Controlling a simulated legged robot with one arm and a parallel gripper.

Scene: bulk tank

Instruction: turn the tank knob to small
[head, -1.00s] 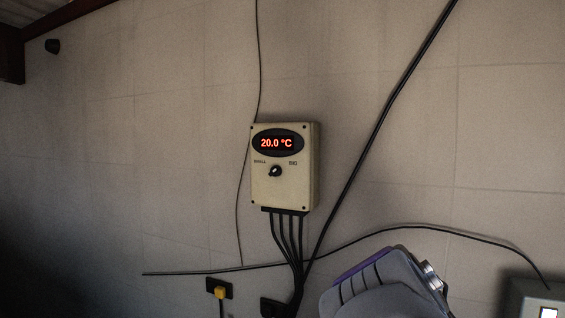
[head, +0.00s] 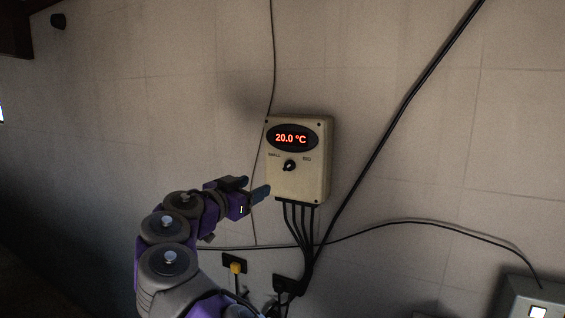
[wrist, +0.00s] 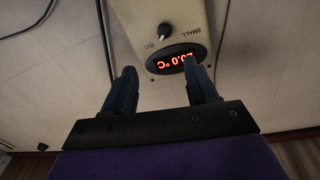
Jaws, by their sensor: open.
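A beige control box (head: 313,180) is on the wall, with a red display (head: 291,138) reading 20.0 °C. Its black knob (head: 289,165) sits below the display, between SMALL on the left and BIG on the right. A light mark shows on the knob, but its exact setting is too small to tell. My gripper (head: 256,187) is to the left of the box and a little below the knob, apart from the knob. In the wrist view the box is upside down. The knob (wrist: 165,31) lies beyond the two spread fingers (wrist: 160,80), with nothing between them.
Several black cables (head: 298,222) drop from the box's underside. A long dark cable (head: 390,125) runs diagonally at its right. A yellow plug (head: 236,267) sits in a wall socket below. A grey box (head: 540,298) is at lower right. The wall around the control box is mostly bare.

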